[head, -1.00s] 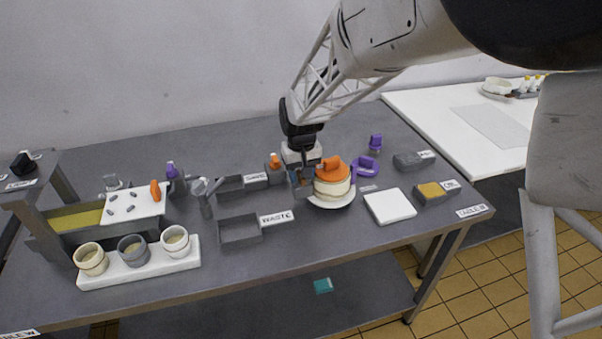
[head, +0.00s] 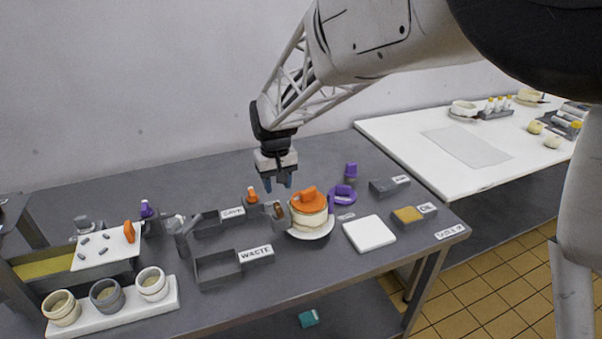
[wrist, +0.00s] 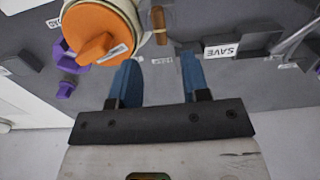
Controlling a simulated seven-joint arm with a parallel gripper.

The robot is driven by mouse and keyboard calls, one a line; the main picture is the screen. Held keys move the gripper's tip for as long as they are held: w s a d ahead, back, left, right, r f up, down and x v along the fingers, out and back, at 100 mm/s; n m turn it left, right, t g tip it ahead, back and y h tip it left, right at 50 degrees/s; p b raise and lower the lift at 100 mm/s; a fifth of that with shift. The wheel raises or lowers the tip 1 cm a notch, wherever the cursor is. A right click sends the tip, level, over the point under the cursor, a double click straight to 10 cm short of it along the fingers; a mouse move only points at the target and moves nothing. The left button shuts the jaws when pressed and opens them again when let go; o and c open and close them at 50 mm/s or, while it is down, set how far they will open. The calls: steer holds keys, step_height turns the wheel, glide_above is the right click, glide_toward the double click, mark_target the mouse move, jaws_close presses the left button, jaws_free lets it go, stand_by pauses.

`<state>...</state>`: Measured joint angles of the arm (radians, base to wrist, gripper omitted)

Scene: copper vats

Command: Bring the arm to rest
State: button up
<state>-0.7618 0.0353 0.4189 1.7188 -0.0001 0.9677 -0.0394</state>
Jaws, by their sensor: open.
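My gripper (head: 278,187) hangs above the grey table (head: 330,282), behind and a little left of the orange-lidded pot (head: 310,222). Its two blue fingers point down, apart, with nothing between them. In the wrist view my gripper (wrist: 155,80) also shows open and empty. The orange lid (wrist: 95,32) lies beyond the left finger there. A small brown-topped piece (wrist: 159,25) stands beyond the gap between the fingers, apart from them.
Trays marked WASTE (head: 217,270) and SAVE (head: 207,224) lie to the left. A white block with several cups (head: 105,312) stands at front left. Purple items (head: 342,195), a white square (head: 369,234) and an OIL tray (head: 408,216) are to the right. A white table (head: 400,128) adjoins.

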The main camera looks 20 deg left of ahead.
stand_by(0.4)
steer(key=s+d+r+m, duration=0.1)
steer(key=s+d+r, duration=0.15)
steer(key=d, duration=0.75)
steer(key=s+d+r+m+t, duration=0.15)
steer(key=d+r, duration=0.25)
steer(key=d, duration=0.6)
steer(key=s+d+r+m, duration=0.15)
steer(key=d+r, duration=0.25)
steer(key=d, duration=0.7)
steer(key=s+d+f+m+t, duration=0.1)
steer(key=s+d+m, duration=0.4)
steer(key=s+d, duration=1.4)
steer(key=shift+d+f, duration=0.45)
steer(key=shift+d, duration=0.5)
